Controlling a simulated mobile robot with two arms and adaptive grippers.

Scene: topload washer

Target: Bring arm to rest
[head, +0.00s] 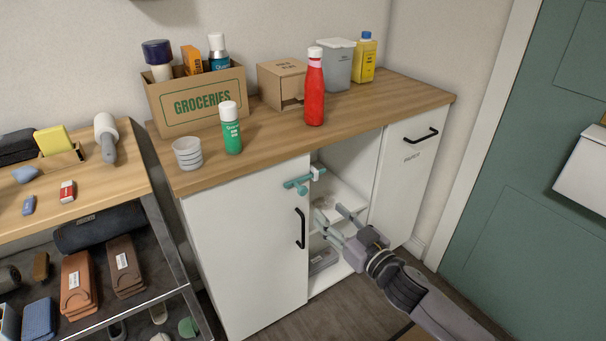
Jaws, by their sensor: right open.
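My right gripper (330,214) is in front of the open middle section of the white cabinet (240,240). Its arm comes in from the lower right. Its fingers are spread and point up and left toward the shelf, with nothing between them. A small teal piece (298,184) shows at the top of the opening, by the edge of the left door; I cannot tell what it is. My left gripper is not in view.
The wooden counter (400,97) carries a red bottle (314,92), a green-labelled can (230,128), a cup (187,153) and a groceries box (200,103). The right drawer front (405,180) has a black handle. A shoe rack stands left; a green door (530,200) is right.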

